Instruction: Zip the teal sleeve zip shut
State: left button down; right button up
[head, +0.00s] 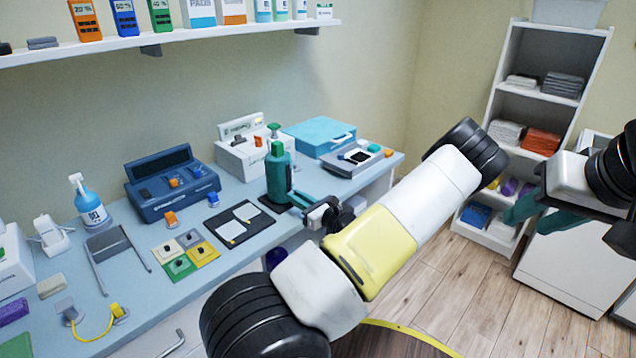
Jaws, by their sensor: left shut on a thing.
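The teal sleeve (279,172) stands upright like a green-teal cylinder with a narrower top, on a dark mat on the counter. My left gripper (299,199) has teal fingers at the lower right side of the sleeve. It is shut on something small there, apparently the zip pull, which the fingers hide. The zip line itself is too small to make out. My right gripper (532,207) is at the right, well away from the sleeve, with its teal fingers apart and nothing seen between them.
A dark blue case (172,186) stands left of the sleeve. A black board with white cards (239,224) and coloured squares (184,254) lie in front. A white box (243,158) and a teal case (319,136) are behind. A shelf unit (508,62) stands at right.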

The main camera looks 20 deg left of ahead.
pick_arm(q)
jog(key=shift+d+f, duration=0.1)
jog(key=shift+f, duration=0.2)
jog(key=c, duration=1.4)
grip_release()
jog(key=shift+r, duration=0.1)
jog(key=v, duration=0.7)
jog(key=shift+s+d, duration=0.2)
jog(key=shift+d, duration=0.1)
